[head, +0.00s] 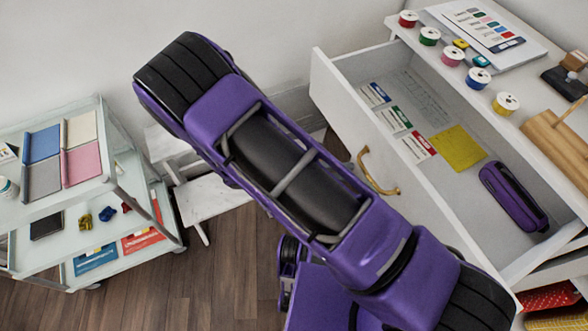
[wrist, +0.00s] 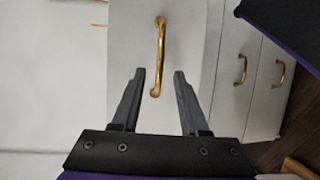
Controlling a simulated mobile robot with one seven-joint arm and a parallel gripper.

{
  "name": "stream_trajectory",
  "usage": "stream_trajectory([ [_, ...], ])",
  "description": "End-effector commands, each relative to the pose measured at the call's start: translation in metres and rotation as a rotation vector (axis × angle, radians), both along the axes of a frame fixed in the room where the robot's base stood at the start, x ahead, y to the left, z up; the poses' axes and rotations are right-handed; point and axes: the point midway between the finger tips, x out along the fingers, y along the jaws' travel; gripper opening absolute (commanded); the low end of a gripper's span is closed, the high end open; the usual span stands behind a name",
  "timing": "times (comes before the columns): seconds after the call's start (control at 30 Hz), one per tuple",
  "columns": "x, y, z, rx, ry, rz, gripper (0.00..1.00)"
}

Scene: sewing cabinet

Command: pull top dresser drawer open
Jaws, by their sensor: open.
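The top dresser drawer (head: 340,105) stands pulled out in the head view, with its inside exposed. Its curved brass handle (head: 378,176) is on the white front, beside my arm. In the wrist view, a brass handle (wrist: 161,45) on a white drawer front (wrist: 192,40) runs up and down the picture. My gripper (wrist: 159,73) is open, its two dark fingers apart. The handle's lower end shows in the gap between the fingertips, and the rest extends beyond them. I cannot tell whether the fingers touch the front. My arm hides the gripper in the head view.
The drawer holds cards, a yellow square (head: 459,148) and a purple case (head: 513,195). Thread spools and papers (head: 487,27) lie on the dresser top. A glass cart (head: 105,205) stands at left. Two more brass handles (wrist: 240,70) (wrist: 280,73) show on neighbouring fronts.

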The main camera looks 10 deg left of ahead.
Motion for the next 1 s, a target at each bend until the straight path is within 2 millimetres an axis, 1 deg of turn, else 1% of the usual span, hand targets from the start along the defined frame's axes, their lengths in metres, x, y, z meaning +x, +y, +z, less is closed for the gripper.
stream_trajectory([
  [0.03,-0.003,0.014,0.0,0.003,-0.001,0.004,0.44],
  [0.2,-0.014,0.054,0.005,0.002,-0.001,0.003,0.44],
  [0.3,-0.02,0.074,0.007,0.003,0.0,0.003,0.44],
  [0.4,-0.024,0.088,0.009,0.002,-0.001,0.001,0.44],
  [0.5,-0.027,0.098,0.01,0.001,0.0,0.001,0.44],
  [0.6,-0.028,0.103,0.011,-0.001,0.001,0.0,0.44],
  [1.0,-0.029,0.105,0.012,0.0,0.001,0.0,0.44],
])
